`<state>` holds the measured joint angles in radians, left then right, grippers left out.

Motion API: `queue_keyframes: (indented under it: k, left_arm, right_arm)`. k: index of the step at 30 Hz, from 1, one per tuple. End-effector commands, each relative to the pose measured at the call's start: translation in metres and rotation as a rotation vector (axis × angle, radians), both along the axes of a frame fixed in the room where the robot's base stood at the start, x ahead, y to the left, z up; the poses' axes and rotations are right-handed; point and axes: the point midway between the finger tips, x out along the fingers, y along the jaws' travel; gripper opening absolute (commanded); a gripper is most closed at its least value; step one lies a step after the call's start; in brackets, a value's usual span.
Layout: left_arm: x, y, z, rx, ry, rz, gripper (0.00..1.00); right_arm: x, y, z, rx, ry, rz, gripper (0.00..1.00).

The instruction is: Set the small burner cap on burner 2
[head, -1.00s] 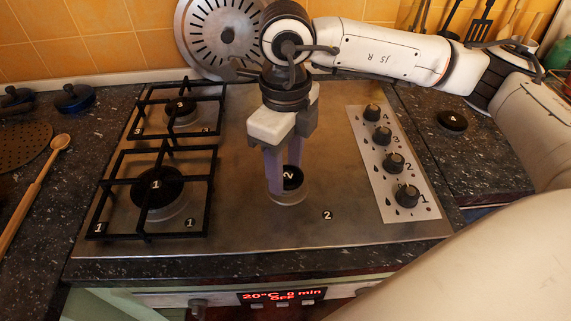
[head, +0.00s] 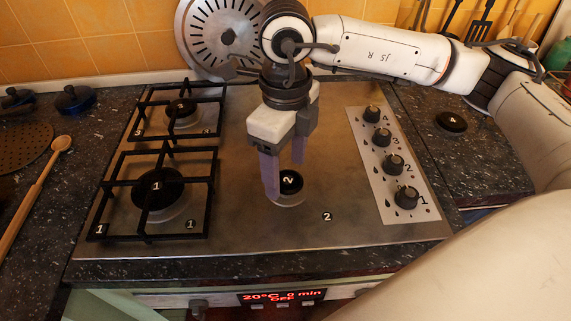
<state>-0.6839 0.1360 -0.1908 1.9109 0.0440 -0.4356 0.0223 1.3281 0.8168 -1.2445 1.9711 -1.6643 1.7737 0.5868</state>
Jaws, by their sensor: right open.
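The small burner cap (head: 291,187), black with a white 2, sits on burner 2 (head: 289,201), whose pale round base shows below the cap's front edge. The cap looks flat, but its exact seating is partly hidden by a finger. My right gripper (head: 286,180) points down over burner 2. Its fingers are open, one to the left of the cap and one behind its right side, and it holds nothing. My left gripper is not in view.
Black grates (head: 158,196) cover burners 1 and 3 on the left. A knob panel (head: 393,165) stands to the right. A black cap marked 4 (head: 451,121) lies on the right counter. A round metal disc (head: 216,32) leans against the tiles.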

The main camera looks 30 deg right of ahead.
Motion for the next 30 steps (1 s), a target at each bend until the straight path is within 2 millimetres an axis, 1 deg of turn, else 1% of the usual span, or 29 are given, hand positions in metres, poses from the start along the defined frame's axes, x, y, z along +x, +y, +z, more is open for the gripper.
queue_keyframes:
  k: [1, 9, 12, 15, 18, 21, 30]
  left_arm:
    - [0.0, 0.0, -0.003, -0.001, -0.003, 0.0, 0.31]
    - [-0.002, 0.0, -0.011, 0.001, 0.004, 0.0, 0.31]
    - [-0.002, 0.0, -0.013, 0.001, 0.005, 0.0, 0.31]
    - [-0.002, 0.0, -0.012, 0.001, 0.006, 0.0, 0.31]
    - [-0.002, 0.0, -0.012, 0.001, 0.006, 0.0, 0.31]
    - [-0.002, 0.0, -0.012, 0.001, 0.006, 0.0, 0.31]
    - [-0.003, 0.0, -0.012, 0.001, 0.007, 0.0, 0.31]
  right_arm:
    - [0.002, 0.001, 0.012, 0.005, -0.01, 0.0, 0.63]
    - [0.002, 0.001, 0.075, 0.004, -0.008, 0.001, 0.63]
    - [0.002, 0.001, 0.093, 0.003, -0.007, 0.002, 0.63]
    - [0.002, 0.001, 0.106, 0.002, -0.006, 0.0, 0.63]
    - [0.001, 0.001, 0.113, 0.003, -0.007, 0.001, 0.63]
    - [0.001, 0.001, 0.116, 0.003, -0.004, 0.001, 0.63]
    - [0.001, 0.001, 0.116, 0.002, -0.003, 0.001, 0.63]
